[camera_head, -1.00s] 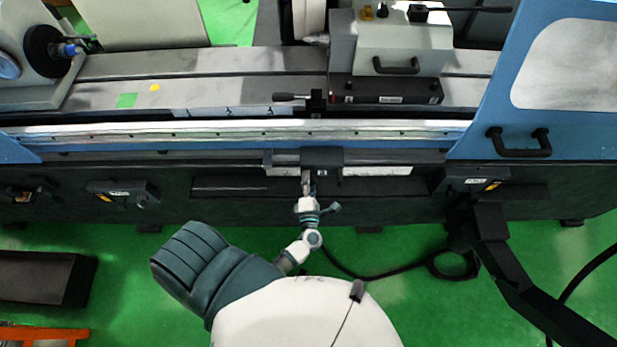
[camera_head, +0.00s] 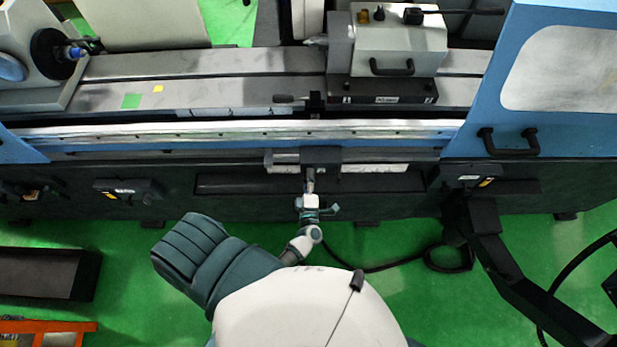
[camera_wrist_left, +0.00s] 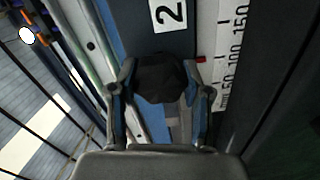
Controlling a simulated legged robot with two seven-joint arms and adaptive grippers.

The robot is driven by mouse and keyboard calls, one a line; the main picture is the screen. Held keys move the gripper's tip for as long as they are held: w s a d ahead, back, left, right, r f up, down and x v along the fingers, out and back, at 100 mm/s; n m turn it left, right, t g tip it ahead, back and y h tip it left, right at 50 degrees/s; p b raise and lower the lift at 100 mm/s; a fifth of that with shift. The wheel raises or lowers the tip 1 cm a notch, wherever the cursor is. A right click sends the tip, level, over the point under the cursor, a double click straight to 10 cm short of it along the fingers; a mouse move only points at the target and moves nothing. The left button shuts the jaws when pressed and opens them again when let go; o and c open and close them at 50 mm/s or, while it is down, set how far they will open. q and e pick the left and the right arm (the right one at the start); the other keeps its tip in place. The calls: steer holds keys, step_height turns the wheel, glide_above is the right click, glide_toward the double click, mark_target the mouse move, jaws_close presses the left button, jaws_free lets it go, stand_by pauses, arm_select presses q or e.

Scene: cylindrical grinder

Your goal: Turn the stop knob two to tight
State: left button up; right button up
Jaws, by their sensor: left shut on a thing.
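The stop knob two (camera_wrist_left: 160,77) is a dark, faceted knob in the left wrist view, on a dark block below a white label with a black "2" (camera_wrist_left: 169,13). My left gripper (camera_wrist_left: 160,92) has one finger on each side of the knob and is shut on it. In the head view my left gripper (camera_head: 310,184) reaches up to the dark stop block (camera_head: 322,157) on the front rail of the machine. The knob itself cannot be made out there. My right gripper is not in view.
A scale with printed numbers (camera_wrist_left: 232,60) runs beside the block in the left wrist view. Blue covers with a black handle (camera_head: 510,142) stand at the right. A black arm-like bracket (camera_head: 500,255) and a cable (camera_head: 385,268) are right of my arm.

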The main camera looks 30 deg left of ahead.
arm_select(q)
steer(key=shift+s+f, duration=0.25)
steer(key=shift+f, duration=0.1)
steer(key=o, duration=1)
steer(key=shift+c, duration=0.2)
steer(key=shift+o, duration=1.1)
steer(key=shift+w+r, duration=0.1)
steer(key=shift+r, duration=0.05)
steer(key=v, duration=1.2)
steer(key=shift+d, duration=0.15)
